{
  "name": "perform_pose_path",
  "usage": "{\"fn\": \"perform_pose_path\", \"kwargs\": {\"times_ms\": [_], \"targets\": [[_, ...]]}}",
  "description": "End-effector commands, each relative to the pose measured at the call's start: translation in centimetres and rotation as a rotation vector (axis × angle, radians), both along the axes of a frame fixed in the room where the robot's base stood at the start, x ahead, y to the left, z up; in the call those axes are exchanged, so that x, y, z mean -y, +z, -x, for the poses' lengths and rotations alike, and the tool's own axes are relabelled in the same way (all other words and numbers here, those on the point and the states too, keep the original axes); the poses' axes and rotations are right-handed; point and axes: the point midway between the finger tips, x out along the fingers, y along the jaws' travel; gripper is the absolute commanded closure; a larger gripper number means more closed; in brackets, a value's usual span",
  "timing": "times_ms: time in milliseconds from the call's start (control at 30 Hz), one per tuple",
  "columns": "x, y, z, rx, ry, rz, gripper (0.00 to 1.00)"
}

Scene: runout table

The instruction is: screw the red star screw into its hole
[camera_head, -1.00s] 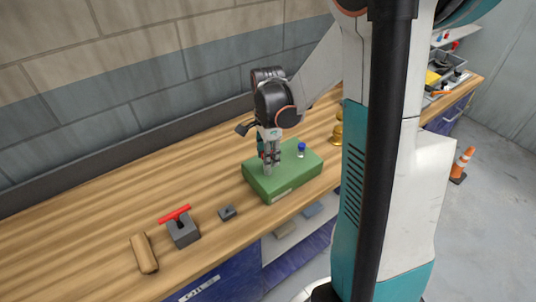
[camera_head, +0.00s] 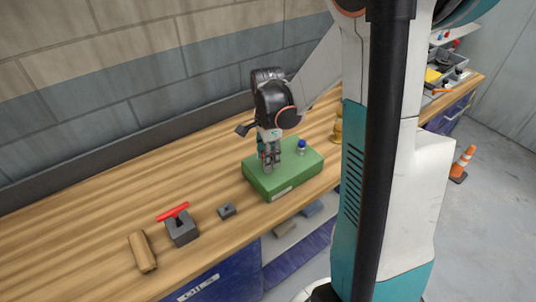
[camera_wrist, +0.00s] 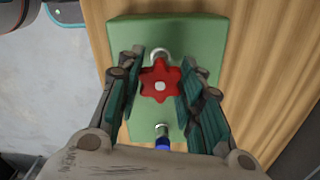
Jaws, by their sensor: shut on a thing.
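The red star screw (camera_wrist: 160,84) shows its star-shaped head from above in the wrist view. My gripper (camera_wrist: 161,88) is shut on it, with one finger pad on each side of the head. In the head view my gripper (camera_head: 269,163) points down at the left part of the green block (camera_head: 290,178) and mostly covers the screw. The green block (camera_wrist: 127,35) also fills the middle of the wrist view. A silver ring (camera_wrist: 159,55) shows just beyond the star head. The screw's lower end and its hole are hidden, so I cannot tell how deep it sits.
A blue-headed screw (camera_head: 301,147) stands on the same block, close to my gripper. A grey block with a red bar handle (camera_head: 175,212), a small dark block (camera_head: 227,211) and a wooden piece (camera_head: 142,252) lie to the left. A brass-coloured thing (camera_head: 337,132) stands behind, right.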

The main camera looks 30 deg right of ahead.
Motion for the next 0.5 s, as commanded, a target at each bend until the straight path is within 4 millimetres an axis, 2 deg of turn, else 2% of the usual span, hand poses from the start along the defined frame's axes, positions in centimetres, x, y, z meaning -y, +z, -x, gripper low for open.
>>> {"fn": "perform_pose_path", "kwargs": {"times_ms": [500], "targets": [[0.0,-1.3,0.0,0.0,0.0,0.0,0.9]]}}
